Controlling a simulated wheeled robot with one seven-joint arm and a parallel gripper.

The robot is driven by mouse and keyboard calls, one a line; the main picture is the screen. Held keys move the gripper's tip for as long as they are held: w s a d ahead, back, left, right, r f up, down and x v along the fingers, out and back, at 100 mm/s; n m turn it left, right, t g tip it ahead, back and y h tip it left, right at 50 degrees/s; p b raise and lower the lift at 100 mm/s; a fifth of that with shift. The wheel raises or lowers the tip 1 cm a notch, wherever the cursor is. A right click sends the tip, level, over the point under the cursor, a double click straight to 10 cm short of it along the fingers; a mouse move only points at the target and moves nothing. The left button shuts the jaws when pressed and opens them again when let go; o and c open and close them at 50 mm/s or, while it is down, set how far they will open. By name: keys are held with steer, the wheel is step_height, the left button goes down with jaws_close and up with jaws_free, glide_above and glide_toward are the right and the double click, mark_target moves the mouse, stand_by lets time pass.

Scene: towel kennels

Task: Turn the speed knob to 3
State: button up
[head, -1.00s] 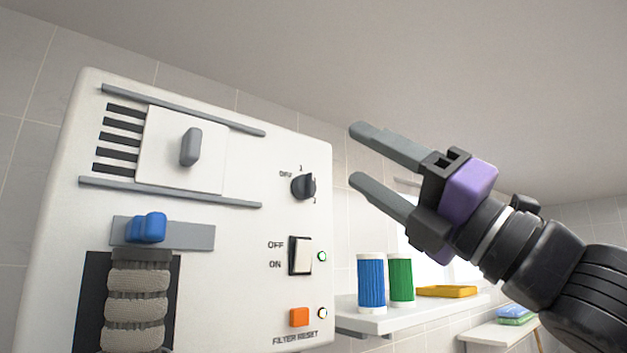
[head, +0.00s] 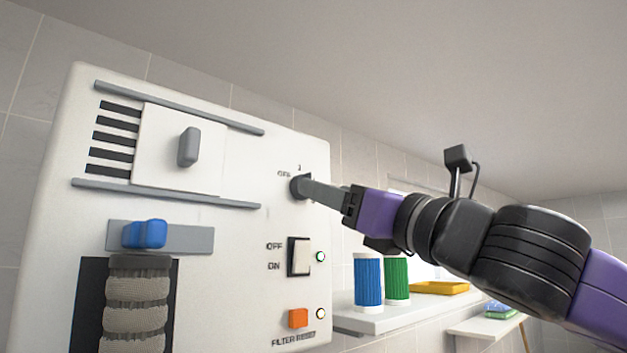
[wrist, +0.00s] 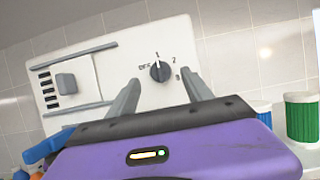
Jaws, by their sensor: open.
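The dark round speed knob (head: 297,186) is on the white machine panel (head: 230,275), mostly covered by my gripper in the head view. In the wrist view the knob (wrist: 160,72) shows whole, with OFF, 1, 2 and 3 printed around it from left over the top to the right. Its pale pointer mark is toward 1. My gripper (head: 312,189) is open and reaches to the panel from the right. In the wrist view its two fingertips (wrist: 161,79) are on either side of the knob, with gaps visible; I cannot tell if they touch it.
Below the knob are an OFF/ON rocker switch (head: 299,257) and an orange filter reset button (head: 298,318). A sliding plate (head: 165,165) between rails and a blue latch (head: 145,234) are to the left. Blue (head: 368,281) and green (head: 397,279) canisters stand on a shelf.

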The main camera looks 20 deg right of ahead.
steer(key=p+x, duration=0.1)
steer(key=x, duration=0.4)
steer(key=shift+p, duration=0.3)
jaws_close()
